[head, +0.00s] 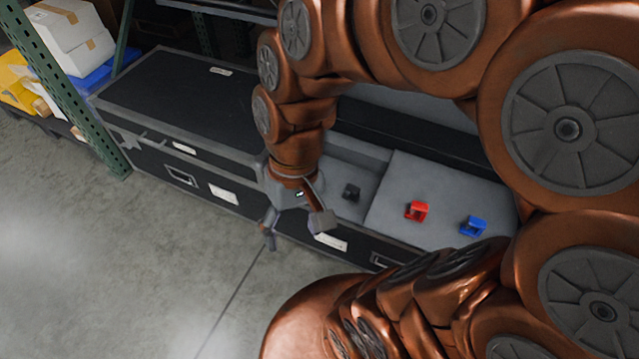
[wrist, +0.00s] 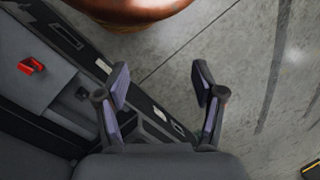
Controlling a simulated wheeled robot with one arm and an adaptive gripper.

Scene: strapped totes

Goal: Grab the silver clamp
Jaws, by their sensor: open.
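I cannot make out a silver clamp in either view; my arm hides part of the case. A dark clamp (head: 351,193), a red clamp (head: 417,210) and a blue clamp (head: 473,226) stand on grey surfaces in the open right part of the black case. The dark clamp (wrist: 82,93) and the red clamp (wrist: 32,65) also show in the wrist view. My gripper (head: 296,227) is open and empty, left of the dark clamp and by the case's front edge. In the wrist view my gripper's fingers (wrist: 162,80) are spread over the case front and floor.
The black case (head: 180,95) has a closed lid on its left part. A green rack post (head: 70,95) stands left of it, with white boxes (head: 65,35) and yellow items (head: 15,80) on shelves. The concrete floor (head: 100,250) in front is clear.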

